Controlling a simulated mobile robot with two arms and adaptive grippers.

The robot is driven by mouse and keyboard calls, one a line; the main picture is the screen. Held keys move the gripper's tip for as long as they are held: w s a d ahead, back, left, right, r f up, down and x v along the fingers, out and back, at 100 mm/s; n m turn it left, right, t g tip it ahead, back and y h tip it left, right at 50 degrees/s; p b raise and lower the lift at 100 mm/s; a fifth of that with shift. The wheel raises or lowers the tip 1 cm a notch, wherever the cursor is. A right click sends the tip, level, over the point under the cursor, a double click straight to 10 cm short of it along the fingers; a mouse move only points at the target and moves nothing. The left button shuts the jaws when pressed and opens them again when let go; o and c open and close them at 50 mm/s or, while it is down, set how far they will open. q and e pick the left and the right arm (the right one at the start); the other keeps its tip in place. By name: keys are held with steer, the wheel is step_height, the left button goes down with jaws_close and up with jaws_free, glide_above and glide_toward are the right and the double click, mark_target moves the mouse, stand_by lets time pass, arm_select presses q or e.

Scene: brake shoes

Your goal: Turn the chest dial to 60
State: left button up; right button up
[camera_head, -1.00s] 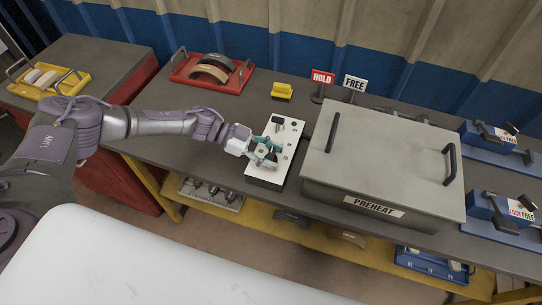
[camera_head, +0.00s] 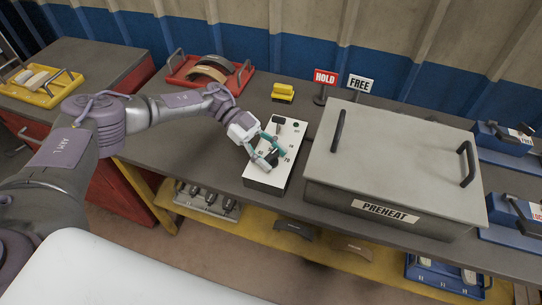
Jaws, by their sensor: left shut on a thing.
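The white control box (camera_head: 258,178) stands on the bench, left of the grey chest (camera_head: 395,150) marked PREHEAT. Its sloped top carries a dark dial (camera_head: 272,157) with small printed numbers around it, a dark switch and a green button near the far end. My left gripper (camera_head: 271,153), with teal fingers, reaches down from the upper left and is shut on the dial. The fingers hide part of the dial and scale, so I cannot read its setting. My right gripper is not in view.
A red tray (camera_head: 178,74) with curved shoes and a small yellow block (camera_head: 283,92) lie behind. HOLD (camera_head: 325,77) and FREE (camera_head: 360,84) signs stand behind the chest. Blue fixtures (camera_head: 500,140) are at the right. A yellow shelf (camera_head: 235,228) runs below the bench.

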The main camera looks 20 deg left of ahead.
arm_select(q)
steer(key=o, duration=1.2)
steer(key=v, duration=1.2)
